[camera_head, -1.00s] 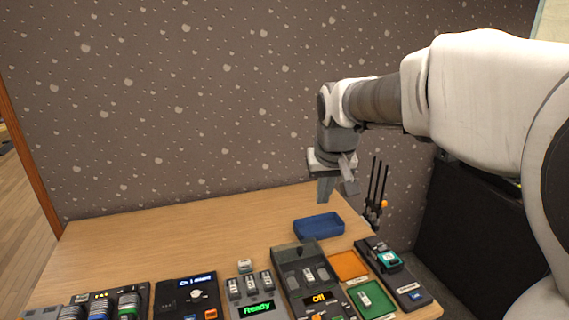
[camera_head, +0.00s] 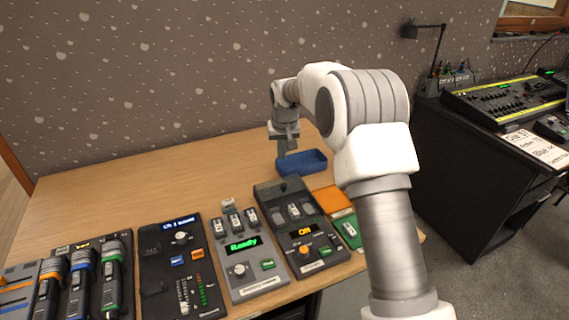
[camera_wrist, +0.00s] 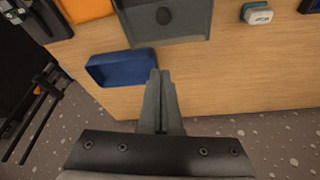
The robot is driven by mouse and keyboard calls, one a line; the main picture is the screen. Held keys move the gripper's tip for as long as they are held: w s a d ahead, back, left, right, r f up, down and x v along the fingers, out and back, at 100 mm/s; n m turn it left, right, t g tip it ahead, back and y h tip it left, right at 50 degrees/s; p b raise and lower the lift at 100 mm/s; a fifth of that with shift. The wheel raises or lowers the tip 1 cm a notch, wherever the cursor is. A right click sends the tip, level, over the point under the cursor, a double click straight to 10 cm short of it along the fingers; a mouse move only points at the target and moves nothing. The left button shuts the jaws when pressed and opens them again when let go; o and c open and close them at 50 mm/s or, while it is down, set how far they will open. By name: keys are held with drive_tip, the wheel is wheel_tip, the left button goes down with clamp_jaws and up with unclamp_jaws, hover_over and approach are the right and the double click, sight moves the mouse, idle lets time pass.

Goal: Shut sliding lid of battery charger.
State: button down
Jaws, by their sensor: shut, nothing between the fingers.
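The battery charger (camera_head: 302,235) is a dark grey unit with a lit display, an orange knob and a green button, on the front right of the table. Its lid (camera_head: 279,188), a grey sliding cover with a round dark knob, lies at the charger's far end. Battery cells (camera_head: 293,211) show in the open bay in front of it. The lid also shows at the top of the wrist view (camera_wrist: 185,28). My gripper (camera_head: 284,152) is shut and empty, pointing down behind the charger, apart from the lid; its closed fingers show in the wrist view (camera_wrist: 160,78).
A blue tray (camera_head: 302,163) sits beside my gripper, behind the charger. An orange tray (camera_head: 333,199) and a green tray (camera_head: 347,231) lie right of the charger. A unit reading Ready (camera_head: 241,253) stands at its left. The table's back left is clear.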

sight(281, 179)
drive_tip(key=b+x, duration=0.1)
drive_tip(key=x, duration=0.8)
drive_tip(key=shift+f, duration=0.1)
drive_tip(key=shift+s+d, duration=0.15)
drive_tip(key=shift+s, duration=0.7)
drive_tip(key=shift+s+d, duration=0.15)
drive_tip(key=shift+s, duration=1)
drive_tip(key=shift+s, duration=0.1)
